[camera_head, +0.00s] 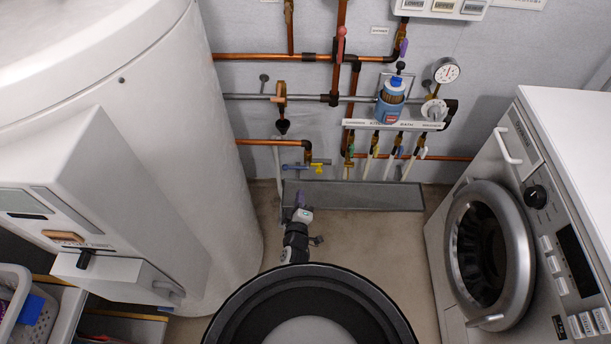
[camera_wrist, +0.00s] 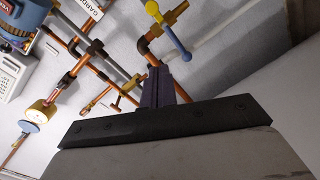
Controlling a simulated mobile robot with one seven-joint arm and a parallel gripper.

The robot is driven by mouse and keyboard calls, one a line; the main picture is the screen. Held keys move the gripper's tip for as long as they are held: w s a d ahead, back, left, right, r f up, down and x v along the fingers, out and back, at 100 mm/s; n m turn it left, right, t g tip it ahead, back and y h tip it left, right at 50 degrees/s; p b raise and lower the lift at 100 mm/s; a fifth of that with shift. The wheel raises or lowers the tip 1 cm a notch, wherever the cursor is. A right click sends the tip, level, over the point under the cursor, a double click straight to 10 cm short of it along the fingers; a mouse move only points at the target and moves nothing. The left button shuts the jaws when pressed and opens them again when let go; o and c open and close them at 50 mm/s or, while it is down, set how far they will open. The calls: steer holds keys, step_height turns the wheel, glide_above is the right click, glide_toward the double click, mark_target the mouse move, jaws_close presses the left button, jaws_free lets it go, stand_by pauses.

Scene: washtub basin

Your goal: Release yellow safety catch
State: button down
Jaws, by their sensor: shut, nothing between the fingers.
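The yellow safety catch (camera_head: 319,168) sits on a low valve in front of the back wall, right beside a blue lever (camera_head: 295,167). In the wrist view the yellow catch (camera_wrist: 153,8) is at the top edge, with the blue lever (camera_wrist: 174,42) below and right of it. My gripper (camera_head: 301,194) is shut and empty, just below the valve in the head view. In the wrist view my purple gripper fingers (camera_wrist: 160,77) lie together, apart from the catch. Whether they touch the lever cannot be told.
Copper pipes (camera_head: 270,57) run along the wall. A rail (camera_head: 392,125) with several small taps, a blue can (camera_head: 391,100) and a pressure gauge (camera_head: 446,71) are to the right. A large white tank (camera_head: 215,180) stands left and a washing machine (camera_head: 560,130) right. A grey floor strip (camera_head: 370,196) lies below.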

steer(key=shift+w, duration=0.1)
stand_by(0.3)
steer(key=b, duration=0.2)
glide_toward(313, 165)
steer(key=w+a+r, duration=0.2)
steer(key=w+a, duration=0.1)
steer(key=w, duration=0.1)
steer(key=d+f+b, duration=0.1)
steer(key=b, duration=0.1)
steer(key=d+f+b, duration=0.1)
steer(key=d+b, duration=0.1)
steer(key=b, duration=0.1)
steer(key=shift+w, duration=0.2)
steer(key=shift+d, duration=0.15)
steer(key=shift+d, duration=0.1)
